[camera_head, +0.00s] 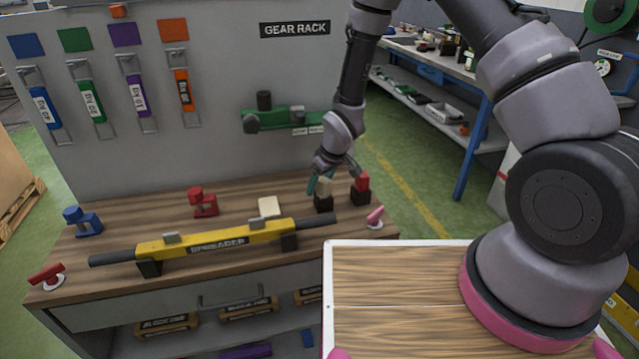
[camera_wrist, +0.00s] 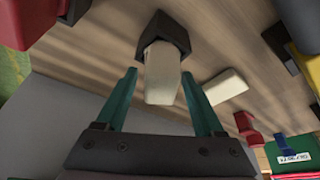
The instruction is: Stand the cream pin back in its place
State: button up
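A cream pin (camera_head: 325,187) stands in a dark square holder (camera_head: 324,204) near the bench's right end. In the wrist view the cream pin (camera_wrist: 162,76) rises from the dark holder (camera_wrist: 165,36) towards my gripper (camera_wrist: 159,75). My gripper's green fingers are apart, one on each side of the pin, with a visible gap at least on the left. In the head view my gripper (camera_head: 319,182) is at the pin from above, partly hidden by its own wrist. A flat cream block (camera_head: 269,206) lies on the bench to the left; it also shows in the wrist view (camera_wrist: 225,87).
A red piece (camera_head: 362,182) in a dark holder stands close on the right, and a pink-handled piece (camera_head: 375,215) is near the edge. A yellow spreader bar (camera_head: 220,243) lies across the front. A red clamp-like piece (camera_head: 203,202) stands behind it. The upright grey panel (camera_head: 225,120) closes the back.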

jog(key=shift+r, duration=0.1)
jog(key=v, duration=1)
jog(key=shift+s+d+r, duration=0.1)
jog(key=shift+d+r, duration=0.05)
jog(key=shift+r, duration=0.15)
jog(key=s+d+r+m+t+h, duration=0.1)
jog(key=d+r+m, duration=0.2)
jog(key=d+r, duration=0.6)
jog(key=d+r+m+t, duration=0.1)
jog(key=d+r+m, duration=0.35)
jog(key=r, duration=0.95)
jog(key=s+d+r+m+t, duration=0.1)
jog(key=s+d+r+m, duration=0.2)
jog(key=s+d+r, duration=0.2)
jog(key=s+d+r+m+t, duration=0.1)
jog(key=s+d+r+m, duration=0.2)
jog(key=s+d+r, duration=0.2)
jog(key=s+r, duration=0.3)
jog(key=s, duration=0.4)
jog(key=shift+r, duration=0.2)
